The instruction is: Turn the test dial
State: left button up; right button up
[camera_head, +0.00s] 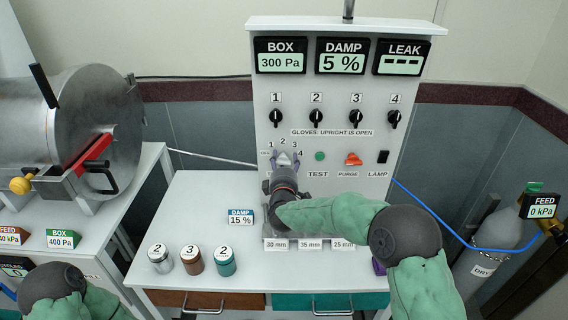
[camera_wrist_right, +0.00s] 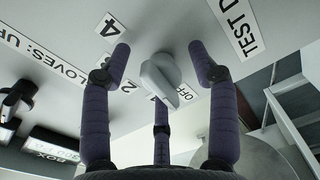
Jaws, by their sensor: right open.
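The test dial is a pale grey knob on the panel, with marks 1 to 4 and OFF around it. It shows in the right wrist view (camera_wrist_right: 160,76) and, partly hidden by my fingers, in the head view (camera_head: 284,158). Its handle appears to point towards the OFF side; the exact mark is hard to tell. My right gripper (camera_head: 285,163) is at the dial, with its purple fingers open and spread around the knob. In the wrist view, gaps show between the side fingers and the knob. My left gripper is out of view; only part of my left arm shows at lower left.
The panel (camera_head: 350,70) has displays and several black knobs above the dial. A green TEST button (camera_head: 320,156), orange purge control (camera_head: 353,159) and black lamp switch (camera_head: 383,157) sit to the right. Several lidded jars, including a brown one (camera_head: 192,262), stand on the white bench (camera_head: 195,205).

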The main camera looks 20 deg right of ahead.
jog(key=c, duration=1.1)
